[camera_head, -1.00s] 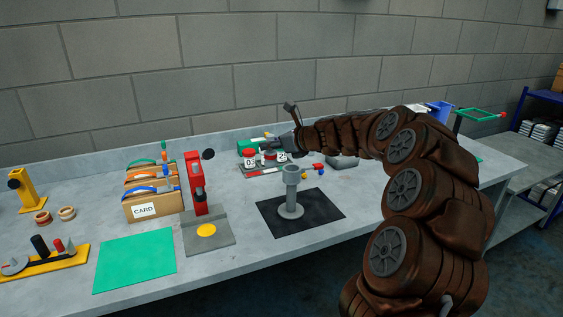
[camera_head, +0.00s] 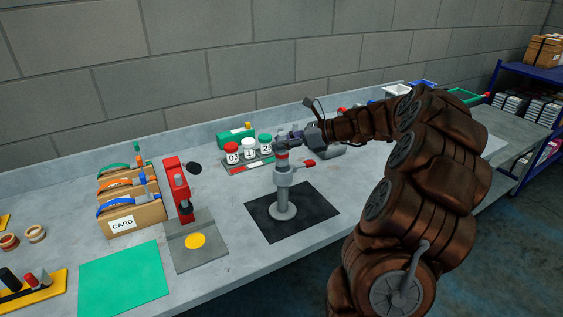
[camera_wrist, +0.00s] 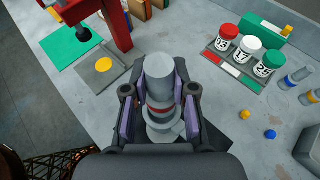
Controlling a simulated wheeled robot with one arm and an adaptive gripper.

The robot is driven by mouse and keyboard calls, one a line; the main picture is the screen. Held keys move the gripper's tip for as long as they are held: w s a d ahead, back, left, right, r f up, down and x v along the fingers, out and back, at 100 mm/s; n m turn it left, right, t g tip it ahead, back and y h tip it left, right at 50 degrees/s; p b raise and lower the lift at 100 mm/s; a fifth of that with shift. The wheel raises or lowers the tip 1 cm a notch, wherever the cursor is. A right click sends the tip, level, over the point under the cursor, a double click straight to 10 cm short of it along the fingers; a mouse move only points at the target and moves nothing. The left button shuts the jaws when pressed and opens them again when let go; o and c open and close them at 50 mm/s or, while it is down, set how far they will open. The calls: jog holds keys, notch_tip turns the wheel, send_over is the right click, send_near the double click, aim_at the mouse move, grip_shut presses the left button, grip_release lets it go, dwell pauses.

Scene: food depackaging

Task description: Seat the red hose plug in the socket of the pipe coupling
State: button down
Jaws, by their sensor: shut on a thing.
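The red hose plug (camera_head: 281,155) shows as a short piece with a red band at the top of the grey pipe coupling (camera_head: 283,192). The coupling stands upright on a black mat. My gripper (camera_head: 284,142) is at the plug's upper end. In the wrist view my gripper (camera_wrist: 160,106) has its two purple-lined fingers on either side of a grey cylinder with a red band (camera_wrist: 163,109), shut on it. The plug is in line above the coupling's socket; the contact is partly hidden, so how deep it sits cannot be told.
The black mat (camera_head: 262,223) has free room around the coupling. A red press-like stand (camera_head: 178,185) is to the left. Numbered jars (camera_head: 249,149) stand in a tray behind. A green mat (camera_head: 125,280) lies at front left. Small blue and yellow balls (camera_wrist: 270,134) lie nearby.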

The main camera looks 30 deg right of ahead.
aim_at(286, 160)
jog(key=shift+s+a+f+b, duration=0.1)
jog(key=shift+s+f+b, duration=0.05)
jog(key=shift+f+b, duration=1)
jog(key=shift+s+f+b, duration=0.1)
jog(key=shift+f+b, duration=0.8)
jog(key=shift+f, duration=0.4)
jog(key=shift+s+a+f, duration=0.15)
jog(key=shift+s+f, duration=0.15)
jog(key=shift+f, duration=0.05)
jog(key=c, duration=1.2)
grip_release()
jog(key=shift+w+f, duration=0.1)
jog(key=shift+f, duration=0.05)
jog(key=shift+o, duration=0.6)
jog(key=shift+w+f, duration=0.4)
jog(key=shift+w, duration=0.45)
jog(key=shift+o, duration=0.7)
jog(key=shift+w+r, duration=0.1)
jog(key=shift+w, duration=0.25)
jog(key=shift+s+d+r, duration=0.15)
jog(key=shift+s+r, duration=0.25)
jog(key=shift+s, duration=0.15)
jog(key=shift+s+d+r, duration=0.1)
jog(key=shift+s+r, duration=0.25)
jog(key=shift+s, duration=0.2)
jog(key=shift+w+f, duration=0.1)
jog(key=shift+w, duration=0.25)
jog(key=b+v, duration=0.3)
jog(key=v, duration=0.9)
